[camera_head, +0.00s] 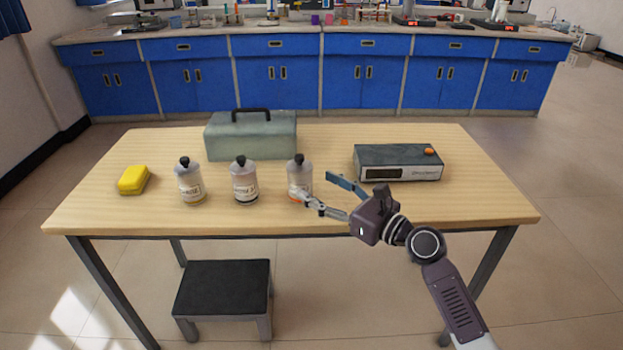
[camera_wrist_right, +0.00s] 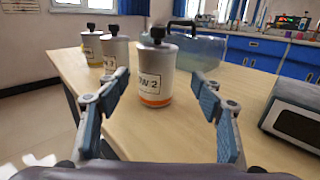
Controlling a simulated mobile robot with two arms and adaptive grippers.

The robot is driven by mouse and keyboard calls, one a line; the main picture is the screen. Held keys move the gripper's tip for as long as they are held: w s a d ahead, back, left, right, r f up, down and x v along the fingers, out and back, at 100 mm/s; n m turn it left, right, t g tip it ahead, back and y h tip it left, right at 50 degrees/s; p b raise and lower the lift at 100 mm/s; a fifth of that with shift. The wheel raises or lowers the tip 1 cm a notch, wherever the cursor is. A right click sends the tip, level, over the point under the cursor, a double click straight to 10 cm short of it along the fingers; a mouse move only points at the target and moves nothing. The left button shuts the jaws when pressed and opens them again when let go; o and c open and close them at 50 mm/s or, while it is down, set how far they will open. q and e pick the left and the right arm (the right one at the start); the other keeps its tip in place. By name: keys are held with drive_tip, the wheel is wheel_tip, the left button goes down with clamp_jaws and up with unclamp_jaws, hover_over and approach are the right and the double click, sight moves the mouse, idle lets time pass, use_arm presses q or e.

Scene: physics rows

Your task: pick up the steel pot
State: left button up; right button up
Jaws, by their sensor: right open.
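Three grey pots with black knobs and pale labels stand upright in a row on the wooden table (camera_head: 420,208). The left one (camera_head: 189,182) has a yellowish band, the middle one (camera_head: 244,180) a dark band, the right one (camera_head: 300,177) an orange band. I cannot tell which is meant by the steel pot. My right gripper (camera_head: 322,188) is open and empty, just right of the orange-banded pot. In the right wrist view this pot (camera_wrist_right: 155,72) shows ahead between the open fingers, apart from them. My left gripper is out of view.
A grey-green case with a handle (camera_head: 250,140) stands behind the pots. A grey device with an orange button (camera_head: 398,163) is to the right, a yellow block (camera_head: 133,180) at the left. A dark stool (camera_head: 224,289) stands before the table.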

sight(308, 183)
drive_tip(key=shift+w+a+r, duration=0.1)
drive_tip(key=shift+w+a, duration=0.15)
drive_tip(key=shift+a, duration=0.45)
drive_tip(key=shift+w+a, duration=0.2)
drive_tip(key=shift+a, duration=0.1)
drive_tip(key=b+x, duration=0.1)
drive_tip(key=x, duration=0.2)
drive_tip(key=shift+w+a+b, duration=0.2)
drive_tip(key=shift+w+b, duration=0.15)
drive_tip(key=shift+w+a, duration=0.35)
drive_tip(key=shift+w, duration=0.05)
drive_tip(key=c, duration=1.4)
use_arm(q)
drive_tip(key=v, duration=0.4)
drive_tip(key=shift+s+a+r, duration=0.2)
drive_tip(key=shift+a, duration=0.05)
use_arm(e)
drive_tip(key=shift+c, duration=0.7)
